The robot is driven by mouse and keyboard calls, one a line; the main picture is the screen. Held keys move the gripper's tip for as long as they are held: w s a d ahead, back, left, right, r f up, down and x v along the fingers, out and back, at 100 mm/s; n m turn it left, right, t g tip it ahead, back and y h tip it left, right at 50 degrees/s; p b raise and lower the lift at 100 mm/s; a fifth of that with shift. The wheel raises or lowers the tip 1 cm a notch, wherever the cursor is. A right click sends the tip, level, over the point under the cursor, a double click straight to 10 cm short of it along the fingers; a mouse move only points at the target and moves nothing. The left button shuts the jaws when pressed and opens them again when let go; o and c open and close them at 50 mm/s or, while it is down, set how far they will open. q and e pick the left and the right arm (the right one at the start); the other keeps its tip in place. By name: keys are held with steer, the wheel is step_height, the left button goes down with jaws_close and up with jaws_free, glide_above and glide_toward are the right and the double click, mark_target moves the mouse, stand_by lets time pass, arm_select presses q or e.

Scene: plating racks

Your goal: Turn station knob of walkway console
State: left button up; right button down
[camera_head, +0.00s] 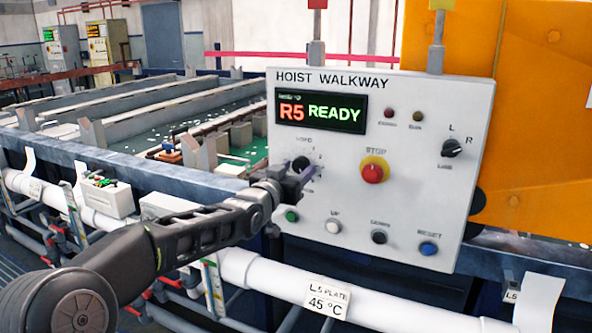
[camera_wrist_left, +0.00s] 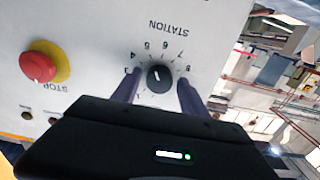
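The walkway console (camera_head: 400,95) is a white panel headed HOIST WALKWAY, with a display (camera_head: 320,111) reading R5 READY. Its black station knob (camera_head: 301,163) is at the left, partly behind my left gripper (camera_head: 296,181). In the left wrist view the knob (camera_wrist_left: 159,78) has a white mark and sits inside a ring of numbers, under the word STATION, upside down. My left gripper (camera_wrist_left: 158,92) is open there, one finger on each side of the knob with visible gaps. How far the fingertips stand from the panel is unclear. My right gripper is not in view.
A red STOP button (camera_head: 372,171) on a yellow base is right of the knob. Green (camera_head: 292,215), white (camera_head: 333,226), black (camera_head: 379,237) and blue (camera_head: 429,248) buttons run below. A selector (camera_head: 452,148) is at the upper right. A white pipe (camera_head: 400,310) passes below.

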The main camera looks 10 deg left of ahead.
arm_select(q)
jaws_close()
stand_by(0.3)
steer(key=m+b, duration=0.2)
steer(key=b, duration=0.2)
steer(key=shift+f+m, duration=0.2)
steer(key=shift+m, duration=0.2)
steer(key=shift+m+b, duration=0.8)
steer(key=shift+m, duration=0.1)
steer(key=shift+r+m+b, duration=0.15)
steer(key=shift+m+b, duration=0.2)
steer(key=shift+m, duration=0.35)
steer(key=shift+o, duration=1)
jaws_free()
